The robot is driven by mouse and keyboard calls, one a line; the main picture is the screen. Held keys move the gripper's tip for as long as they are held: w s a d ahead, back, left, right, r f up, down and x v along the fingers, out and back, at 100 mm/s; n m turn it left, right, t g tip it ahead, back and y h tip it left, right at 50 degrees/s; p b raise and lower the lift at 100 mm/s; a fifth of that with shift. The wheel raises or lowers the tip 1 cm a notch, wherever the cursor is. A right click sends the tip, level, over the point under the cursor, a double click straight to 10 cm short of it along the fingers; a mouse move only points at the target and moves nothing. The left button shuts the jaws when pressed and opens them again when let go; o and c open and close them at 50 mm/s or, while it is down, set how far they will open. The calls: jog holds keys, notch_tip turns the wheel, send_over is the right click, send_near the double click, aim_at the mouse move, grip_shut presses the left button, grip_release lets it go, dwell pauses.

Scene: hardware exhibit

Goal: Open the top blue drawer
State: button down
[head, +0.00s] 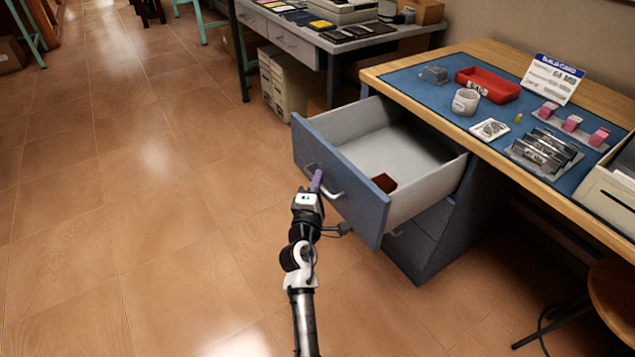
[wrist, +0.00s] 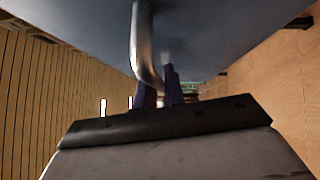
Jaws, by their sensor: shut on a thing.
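The top blue drawer (head: 352,192) is pulled well out from under the workbench in the head view. Its light interior shows, with a small dark red-brown block (head: 384,182) near the front panel. A silver bar handle (head: 333,188) is on its front, and the handle also shows large in the wrist view (wrist: 145,45). My gripper (head: 317,180) has purple fingers and is at the left end of the handle. In the wrist view the fingers (wrist: 160,92) are shut on the handle's end. The exact contact is partly hidden.
Closed lower drawers (head: 412,240) sit beneath. A wooden stool (head: 612,300) stands at the right. The tiled floor left of the drawer is clear.

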jog(key=shift+s+a, duration=0.1)
jog(key=shift+a, duration=0.1)
dwell(0.3)
jog(key=c, duration=1.5)
grip_release()
jog(key=shift+s, duration=0.1)
